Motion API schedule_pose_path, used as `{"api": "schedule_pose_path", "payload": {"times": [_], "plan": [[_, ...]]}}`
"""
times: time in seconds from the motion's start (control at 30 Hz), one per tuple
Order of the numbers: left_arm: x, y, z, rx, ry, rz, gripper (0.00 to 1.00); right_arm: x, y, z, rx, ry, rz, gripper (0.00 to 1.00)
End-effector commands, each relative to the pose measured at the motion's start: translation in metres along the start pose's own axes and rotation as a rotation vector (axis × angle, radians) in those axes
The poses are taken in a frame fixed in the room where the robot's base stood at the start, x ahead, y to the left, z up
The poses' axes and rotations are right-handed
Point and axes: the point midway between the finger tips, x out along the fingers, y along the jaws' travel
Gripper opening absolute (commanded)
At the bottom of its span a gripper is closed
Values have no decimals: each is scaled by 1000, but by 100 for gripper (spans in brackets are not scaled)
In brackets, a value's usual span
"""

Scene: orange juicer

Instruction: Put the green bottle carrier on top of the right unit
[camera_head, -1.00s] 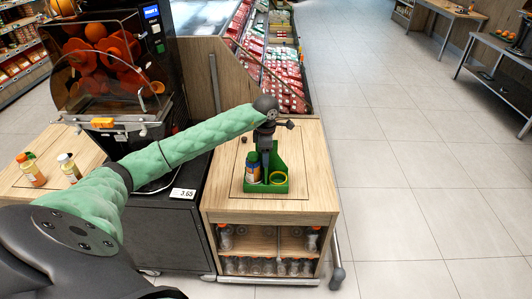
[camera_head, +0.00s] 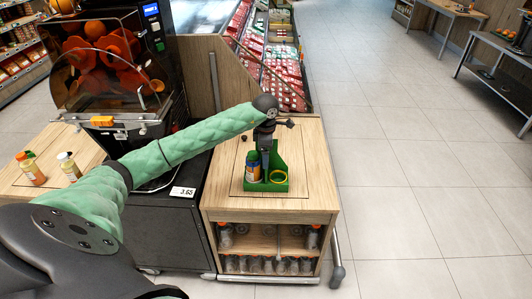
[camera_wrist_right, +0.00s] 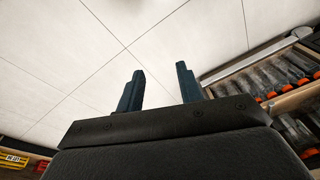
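The green bottle carrier (camera_head: 281,161) stands upright on the wooden top of the right unit (camera_head: 311,170). A bottle with a blue label and orange cap (camera_head: 253,171) is in its left part. My left gripper (camera_head: 265,150) points down at the middle of the carrier, around where a handle would be. Its fingertips are too small and dark to tell whether they grip it. My right gripper (camera_wrist_right: 159,90) is open and empty in the right wrist view, with floor beyond its fingers.
The orange juicer (camera_head: 105,75) stands left of the right unit on a dark cabinet. Shelves below the right unit's top hold several bottles (camera_head: 268,265). Open tiled floor (camera_head: 420,190) lies to the right.

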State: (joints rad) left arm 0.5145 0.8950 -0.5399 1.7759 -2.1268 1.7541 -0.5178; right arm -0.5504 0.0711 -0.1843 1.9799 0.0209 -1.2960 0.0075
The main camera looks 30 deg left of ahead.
Motion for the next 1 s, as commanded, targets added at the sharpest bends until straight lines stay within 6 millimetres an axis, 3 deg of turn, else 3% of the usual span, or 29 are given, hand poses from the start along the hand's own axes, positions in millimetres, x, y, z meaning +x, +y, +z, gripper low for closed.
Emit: {"api": "schedule_pose_path", "payload": {"times": [0.13,0.2,0.63,0.8,1.0], "plan": [[-10,1,0,0,0,2,85,2,0,-1,1,11,1,36],[-21,0,0,1,0,2,85,23,5,5,0,-2,6,36],[-99,0,0,0,0,1,85,94,17,41,0,-11,18,36],[-116,0,0,0,0,1,85,106,19,43,-1,-4,22,36],[-122,0,0,0,0,0,85,111,20,45,-2,-2,23,36]]}}
